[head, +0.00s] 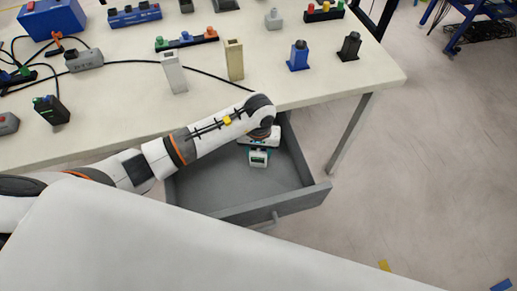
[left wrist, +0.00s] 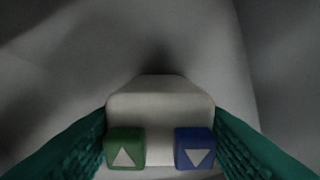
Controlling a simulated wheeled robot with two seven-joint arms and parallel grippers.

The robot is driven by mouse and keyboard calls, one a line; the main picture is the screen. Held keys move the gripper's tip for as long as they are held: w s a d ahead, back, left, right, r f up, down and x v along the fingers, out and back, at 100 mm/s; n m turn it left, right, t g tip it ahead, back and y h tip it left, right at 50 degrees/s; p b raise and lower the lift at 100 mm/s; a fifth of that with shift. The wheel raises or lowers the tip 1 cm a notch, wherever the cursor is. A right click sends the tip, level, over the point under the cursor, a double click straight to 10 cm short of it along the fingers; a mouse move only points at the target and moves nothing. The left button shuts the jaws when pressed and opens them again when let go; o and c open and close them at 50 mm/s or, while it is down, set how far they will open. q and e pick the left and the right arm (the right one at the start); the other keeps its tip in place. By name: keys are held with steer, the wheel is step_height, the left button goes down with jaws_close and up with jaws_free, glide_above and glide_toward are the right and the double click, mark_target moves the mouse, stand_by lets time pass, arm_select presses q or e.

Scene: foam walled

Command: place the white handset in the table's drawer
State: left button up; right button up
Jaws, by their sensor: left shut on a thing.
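The white handset (left wrist: 160,101) is between the teal fingers of my left gripper (left wrist: 160,145) in the left wrist view. It has a green button with an up triangle and a blue button with a down triangle. In the head view the handset (head: 259,160) shows below my left gripper (head: 260,148), inside the outline of the open grey drawer (head: 205,190) under the table's front edge. The gripper is shut on the handset. I cannot tell whether the handset touches the drawer floor. My right gripper is not in view.
The cream table (head: 120,110) holds several devices and cables. A beige block (head: 234,60), a pale block (head: 173,73) and a blue device (head: 299,56) stand near the drawer side. The drawer's floor around the handset looks clear. A table leg (head: 350,135) stands right of the drawer.

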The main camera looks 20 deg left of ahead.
arm_select(q)
steer(key=shift+f, duration=0.1)
steer(key=o, duration=0.6)
steer(key=shift+f, duration=0.1)
steer(key=o, duration=0.5)
steer(key=shift+c, duration=0.2)
steer(key=shift+r, duration=0.35)
step_height(320, 180, up, 12)
steer(key=shift+b, duration=0.45)
steer(key=shift+f, duration=0.1)
